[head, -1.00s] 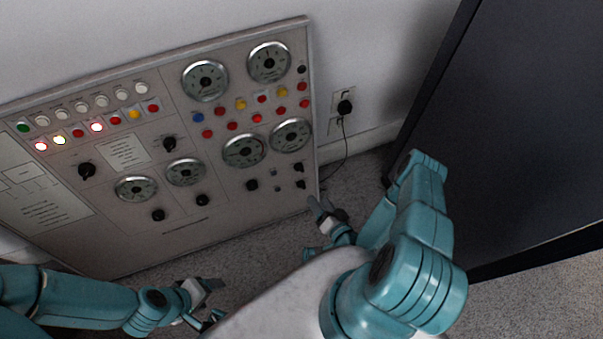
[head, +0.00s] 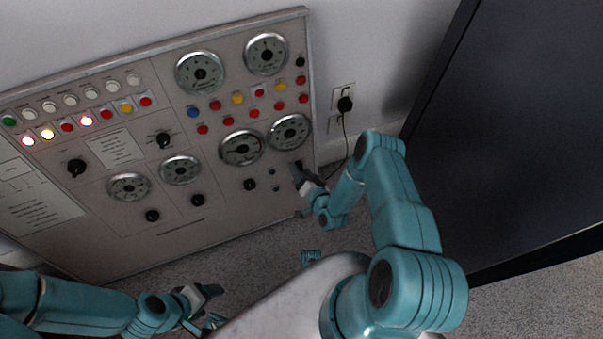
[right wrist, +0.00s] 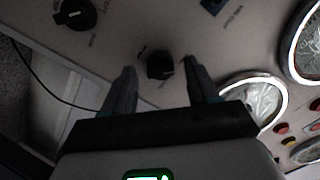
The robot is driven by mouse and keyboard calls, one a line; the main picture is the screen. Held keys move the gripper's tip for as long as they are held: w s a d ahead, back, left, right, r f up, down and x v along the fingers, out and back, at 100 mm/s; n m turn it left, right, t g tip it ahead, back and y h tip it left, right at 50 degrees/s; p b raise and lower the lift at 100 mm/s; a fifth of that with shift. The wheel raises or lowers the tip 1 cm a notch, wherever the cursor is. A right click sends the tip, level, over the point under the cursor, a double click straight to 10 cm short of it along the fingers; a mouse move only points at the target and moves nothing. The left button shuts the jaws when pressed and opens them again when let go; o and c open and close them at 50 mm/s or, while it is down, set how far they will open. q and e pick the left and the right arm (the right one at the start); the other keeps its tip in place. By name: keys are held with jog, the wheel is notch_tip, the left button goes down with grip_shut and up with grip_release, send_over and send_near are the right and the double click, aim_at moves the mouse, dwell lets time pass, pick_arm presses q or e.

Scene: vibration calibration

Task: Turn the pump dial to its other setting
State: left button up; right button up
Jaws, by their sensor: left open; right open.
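A grey control panel (head: 150,232) bears several black dials; their labels are too small to read, so I cannot tell which is the pump dial. In the right wrist view a small black dial (right wrist: 160,66) lies between the open fingers of my right gripper (right wrist: 159,68), with no visible contact. A larger black dial (right wrist: 75,13) is at the upper left there. In the head view my right gripper (head: 299,175) is at the panel's lower right, covering part of the dials there. My left gripper (head: 208,305) is open and empty, low in front of the panel, away from it.
Round gauges (head: 200,72), coloured buttons (head: 193,112) and lit lamps (head: 86,121) cover the panel. A wall outlet (head: 343,100) with a plugged cord is right of it. A dark cabinet (head: 510,120) stands at the right.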

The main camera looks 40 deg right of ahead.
jog(key=shift+w, duration=0.3)
jog(key=c, duration=1)
jog(key=shift+f, duration=0.1)
